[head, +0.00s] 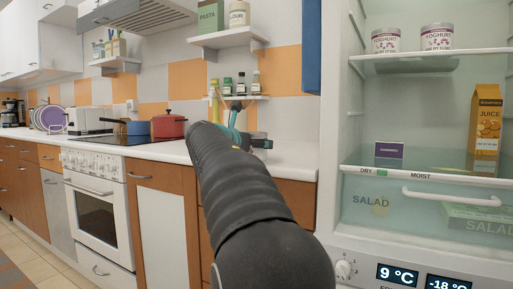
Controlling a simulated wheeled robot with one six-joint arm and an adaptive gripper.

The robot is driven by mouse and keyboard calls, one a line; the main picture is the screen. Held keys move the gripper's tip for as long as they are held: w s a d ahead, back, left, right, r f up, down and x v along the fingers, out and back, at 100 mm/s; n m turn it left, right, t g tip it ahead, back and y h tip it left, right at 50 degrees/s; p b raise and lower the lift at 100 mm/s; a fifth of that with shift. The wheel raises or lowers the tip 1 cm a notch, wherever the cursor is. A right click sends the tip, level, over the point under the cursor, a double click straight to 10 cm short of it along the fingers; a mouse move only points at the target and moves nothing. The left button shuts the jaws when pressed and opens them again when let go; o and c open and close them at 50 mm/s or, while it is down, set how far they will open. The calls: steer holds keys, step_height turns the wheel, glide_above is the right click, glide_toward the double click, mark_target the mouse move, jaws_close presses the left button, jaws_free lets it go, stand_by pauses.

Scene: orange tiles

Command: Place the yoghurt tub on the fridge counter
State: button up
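Two white yoghurt tubs with purple lettering stand on the upper shelf of the open fridge, a left tub (385,41) and a right tub (437,37). The counter beside the fridge (295,157) is a white worktop, partly hidden by my arm. My gripper (254,140) is over this counter at the far end of my arm, with teal and dark parts showing. A small greyish-white thing (258,135) shows right by it. I cannot tell what it is or whether my gripper holds it. The fingers are too small and hidden to judge.
The fridge also holds a juice carton (487,122), a small purple box (389,151) and a salad drawer (410,205). Small bottles stand on a low wall shelf (240,97). The counter near the fridge looks clear.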

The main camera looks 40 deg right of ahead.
steer(key=c, duration=1.4)
steer(key=shift+r, duration=0.1)
steer(key=shift+r+p, duration=0.3)
steer(key=shift+r, duration=0.15)
steer(key=r, duration=0.1)
steer(key=r+p, duration=0.2)
steer(key=r, duration=0.1)
steer(key=shift+s+d, duration=0.2)
steer(key=shift+s, duration=0.1)
steer(key=s+d+r+p, duration=0.2)
steer(key=s+d+r, duration=0.35)
steer(key=s, duration=0.35)
steer(key=w+d+m+g+h+p, duration=0.1)
steer(key=w+m+g+p, duration=0.15)
steer(key=w, duration=0.65)
steer(key=shift+g, duration=0.45)
steer(key=f+b, duration=0.1)
steer(key=f, duration=0.1)
steer(key=f+b, duration=0.2)
steer(key=f, duration=0.1)
steer(key=shift+s+d+f, duration=0.2)
steer(key=shift+s+f, duration=0.1)
steer(key=shift+f, duration=0.05)
steer(key=shift+f+b, duration=1)
steer(key=shift+f, duration=1.25)
